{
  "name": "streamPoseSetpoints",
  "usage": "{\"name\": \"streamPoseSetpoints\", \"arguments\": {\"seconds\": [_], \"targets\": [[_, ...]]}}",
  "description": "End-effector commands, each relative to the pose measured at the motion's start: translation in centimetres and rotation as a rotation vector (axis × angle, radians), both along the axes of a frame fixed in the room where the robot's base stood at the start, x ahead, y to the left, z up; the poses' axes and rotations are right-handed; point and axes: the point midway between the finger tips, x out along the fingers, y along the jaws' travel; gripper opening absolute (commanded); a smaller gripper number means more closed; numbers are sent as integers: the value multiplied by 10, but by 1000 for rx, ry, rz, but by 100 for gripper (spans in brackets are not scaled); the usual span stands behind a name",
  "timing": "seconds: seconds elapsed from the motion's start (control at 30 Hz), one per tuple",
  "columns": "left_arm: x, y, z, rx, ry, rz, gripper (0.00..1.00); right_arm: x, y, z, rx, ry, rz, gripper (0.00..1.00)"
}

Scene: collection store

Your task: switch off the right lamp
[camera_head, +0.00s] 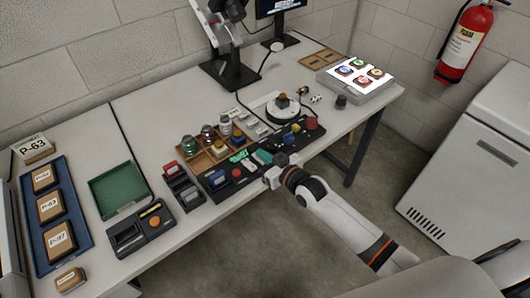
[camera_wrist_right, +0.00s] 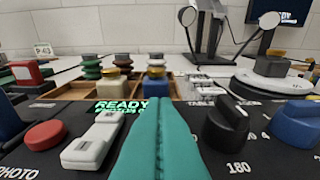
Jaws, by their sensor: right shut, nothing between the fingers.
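The black control panel (camera_head: 218,184) lies at the table's front edge. It carries a white rocker switch (camera_wrist_right: 94,143), a red button (camera_wrist_right: 45,135) and a black knob (camera_wrist_right: 226,122). My right gripper (camera_head: 262,157) is shut and empty, its teal fingers (camera_wrist_right: 160,120) over the panel between rocker and knob. Contact cannot be told. My left gripper is not in view.
A wooden compartment tray (camera_head: 207,160) with several jars stands behind the panel. A round turntable (camera_head: 258,103) and a lit box (camera_head: 376,95) stand farther right. A blue tray (camera_head: 40,262) and a green tray (camera_head: 116,187) lie left. Floor in front is clear.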

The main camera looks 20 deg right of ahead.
Motion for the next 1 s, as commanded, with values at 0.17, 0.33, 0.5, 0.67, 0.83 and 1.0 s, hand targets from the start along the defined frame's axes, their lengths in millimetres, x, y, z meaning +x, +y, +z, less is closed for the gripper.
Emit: {"name": "streamPoseSetpoints", "arguments": {"seconds": [0.17,0.33,0.5,0.67,0.83,1.0], "targets": [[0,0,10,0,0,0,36,2,0,12,1,-2,-1,0],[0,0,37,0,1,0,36,9,0,42,0,-2,-2,0],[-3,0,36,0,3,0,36,-18,-10,50,-1,3,-2,0],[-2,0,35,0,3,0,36,-48,-21,63,-1,2,-3,0],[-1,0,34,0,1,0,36,-69,-28,73,-2,0,-2,0],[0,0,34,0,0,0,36,-77,-32,77,-2,0,-3,0]]}}
